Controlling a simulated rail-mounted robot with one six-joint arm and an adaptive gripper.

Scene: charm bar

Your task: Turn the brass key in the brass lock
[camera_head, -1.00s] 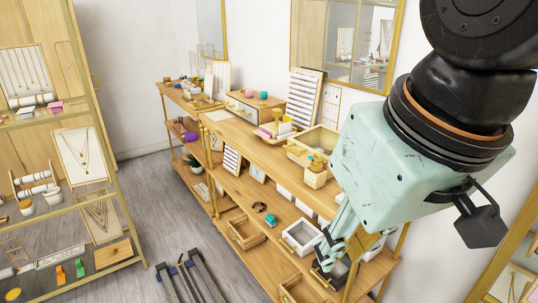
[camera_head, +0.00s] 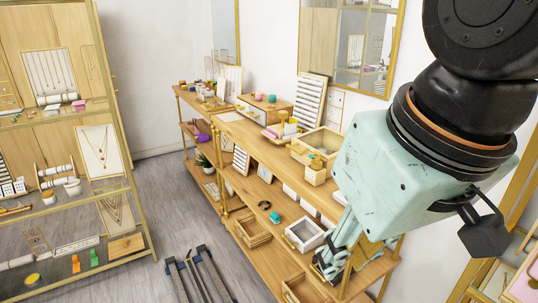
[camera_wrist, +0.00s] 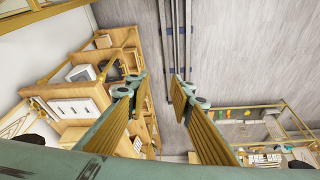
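My gripper (camera_head: 335,262) hangs at the right of the head view, in front of the wooden shelf unit (camera_head: 272,170). In the wrist view my gripper (camera_wrist: 158,88) shows two separate fingers with ribbed brass-coloured inner pads. It is open, with only floor and rails visible between the fingers. I cannot make out a brass key or a brass lock in either view. Parts of the shelf unit are hidden behind my arm.
Open trays (camera_head: 305,234) and a small teal item (camera_head: 274,217) sit on the lower shelf. A wooden box (camera_head: 316,145) stands on top. A brass-framed display rack (camera_head: 139,205) stands at the left. Grey floor (camera_head: 176,215) lies clear between the units, with dark rails at the front.

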